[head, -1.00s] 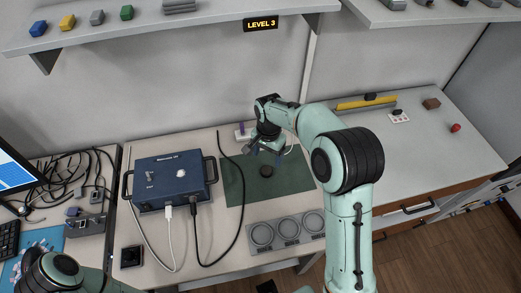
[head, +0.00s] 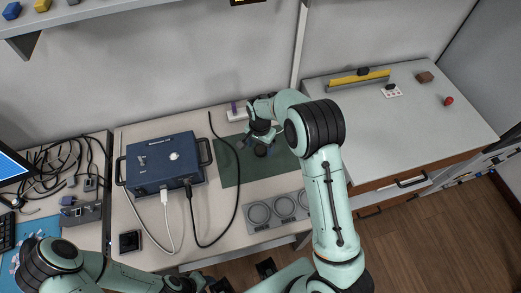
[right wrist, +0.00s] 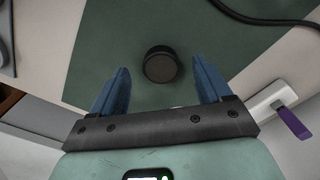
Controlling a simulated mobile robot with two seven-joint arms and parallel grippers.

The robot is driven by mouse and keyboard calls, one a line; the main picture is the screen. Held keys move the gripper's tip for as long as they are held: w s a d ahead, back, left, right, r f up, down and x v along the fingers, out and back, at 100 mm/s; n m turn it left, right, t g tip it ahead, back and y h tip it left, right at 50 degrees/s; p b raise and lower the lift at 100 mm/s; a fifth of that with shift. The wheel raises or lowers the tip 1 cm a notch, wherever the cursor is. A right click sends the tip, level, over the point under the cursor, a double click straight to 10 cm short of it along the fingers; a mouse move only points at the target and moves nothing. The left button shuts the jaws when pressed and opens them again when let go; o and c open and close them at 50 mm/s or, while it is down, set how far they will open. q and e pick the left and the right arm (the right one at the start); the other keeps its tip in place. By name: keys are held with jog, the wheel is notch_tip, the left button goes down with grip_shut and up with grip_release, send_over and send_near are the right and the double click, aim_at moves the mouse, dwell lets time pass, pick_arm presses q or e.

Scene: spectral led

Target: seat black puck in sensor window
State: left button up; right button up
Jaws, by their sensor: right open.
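The black puck (head: 261,150) lies on the dark green mat (head: 232,173). In the right wrist view the puck (right wrist: 161,66) appears between the two blue fingertips, with clear space on both sides. My right gripper (head: 260,143) is open and empty, over the mat close to the puck; its exact height is hard to tell. A blue box (head: 164,168) with a pale round spot (head: 174,156) on top stands left of the mat. I cannot tell which part is the sensor window. My left gripper (head: 208,284) is partly visible at the bottom edge; its jaws are unclear.
A grey tray with round wells (head: 258,213) lies in front of the mat. White and black cables (head: 237,190) run from the box across the table. A small black square item (head: 130,241) lies front left. A white device with a purple part (head: 236,112) stands behind the mat.

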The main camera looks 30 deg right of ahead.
aim_at(260, 150)
notch_tip(260, 150, down, 2)
jog(key=shift+w+f, duration=0.1)
jog(key=c, duration=1.1)
pick_arm(q)
jog(key=shift+w+r+p, duration=0.7)
jog(key=shift+r, duration=0.25)
pick_arm(e)
notch_tip(260, 150, up, 20)
jog(key=shift+r, duration=0.1)
